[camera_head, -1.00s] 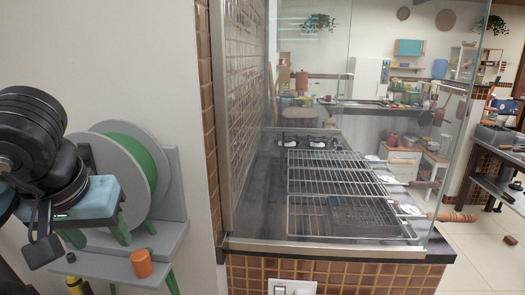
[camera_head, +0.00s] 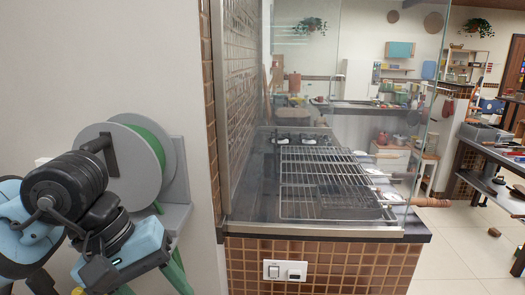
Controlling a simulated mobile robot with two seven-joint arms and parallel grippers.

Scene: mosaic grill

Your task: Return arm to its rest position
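My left arm, with black ringed joints and light blue casings, is folded at the lower left of the head view. The dark end part that looks like my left gripper (camera_head: 98,272) is beside a light blue casing, low in the picture. Its fingers are not clear enough to show whether they are open or shut. I see nothing held there. My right arm and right gripper are not in view.
A grey and green reel (camera_head: 150,150) on a grey stand is close behind my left arm. A tiled counter (camera_head: 330,262) with metal grill racks (camera_head: 325,170) behind glass (camera_head: 385,60) fills the centre.

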